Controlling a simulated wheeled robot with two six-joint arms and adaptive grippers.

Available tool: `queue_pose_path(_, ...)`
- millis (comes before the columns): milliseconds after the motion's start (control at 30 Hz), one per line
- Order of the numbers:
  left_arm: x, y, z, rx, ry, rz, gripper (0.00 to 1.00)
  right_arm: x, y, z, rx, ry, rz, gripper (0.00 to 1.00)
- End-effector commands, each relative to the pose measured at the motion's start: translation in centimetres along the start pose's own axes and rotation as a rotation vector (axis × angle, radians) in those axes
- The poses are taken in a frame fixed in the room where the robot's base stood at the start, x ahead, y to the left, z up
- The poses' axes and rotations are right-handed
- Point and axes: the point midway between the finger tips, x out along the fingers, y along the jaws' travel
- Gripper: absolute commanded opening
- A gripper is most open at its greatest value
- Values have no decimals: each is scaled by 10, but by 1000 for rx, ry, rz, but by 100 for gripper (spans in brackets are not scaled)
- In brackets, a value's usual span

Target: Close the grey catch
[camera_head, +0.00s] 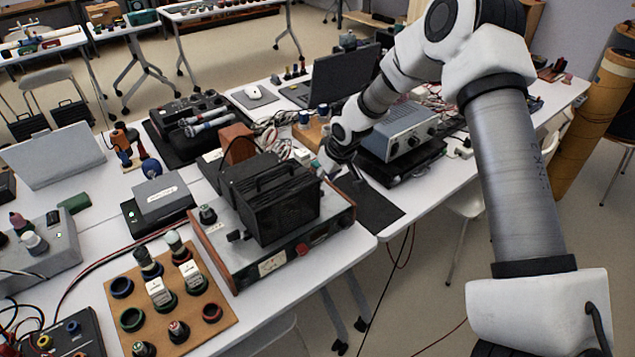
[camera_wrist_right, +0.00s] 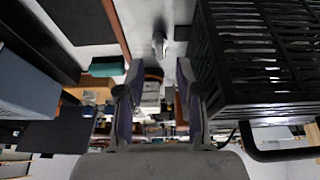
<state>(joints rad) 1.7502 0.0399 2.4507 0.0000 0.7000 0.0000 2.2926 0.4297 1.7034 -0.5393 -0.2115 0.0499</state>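A black slatted speaker box (camera_head: 290,208) with a top handle stands on a grey instrument case (camera_head: 240,262) with wooden sides. My right gripper (camera_head: 326,164) is low behind the box, its fingertips partly hidden. In the right wrist view, the gripper (camera_wrist_right: 158,72) is open, with nothing visible held between its fingers. A small grey metal piece (camera_wrist_right: 158,42), possibly the grey catch, sits on a grey surface just beyond the fingertips. Whether it is open or closed cannot be told. The slatted box (camera_wrist_right: 262,55) is close on the right. My left gripper is not in view.
A grey instrument with knobs (camera_head: 400,130) and an open laptop (camera_head: 340,76) are behind my right gripper. A wooden board (camera_head: 207,325) with sockets and plugs is at the front left. The workbench is crowded with cables and devices.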

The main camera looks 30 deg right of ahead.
Motion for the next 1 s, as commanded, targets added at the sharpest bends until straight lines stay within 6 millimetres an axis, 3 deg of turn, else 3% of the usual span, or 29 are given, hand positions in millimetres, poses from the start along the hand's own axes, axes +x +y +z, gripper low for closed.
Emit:
queue_pose_path(100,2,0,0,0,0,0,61,26,0,1,1,-1,2,35)
queue_pose_path(200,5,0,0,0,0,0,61,39,0,0,0,0,2,35)
queue_pose_path(500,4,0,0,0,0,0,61,44,0,0,-1,1,1,35)
queue_pose_path(600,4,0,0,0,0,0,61,44,0,0,-1,1,1,0)
queue_pose_path(1000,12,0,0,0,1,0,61,46,0,1,-15,2,-6,0)
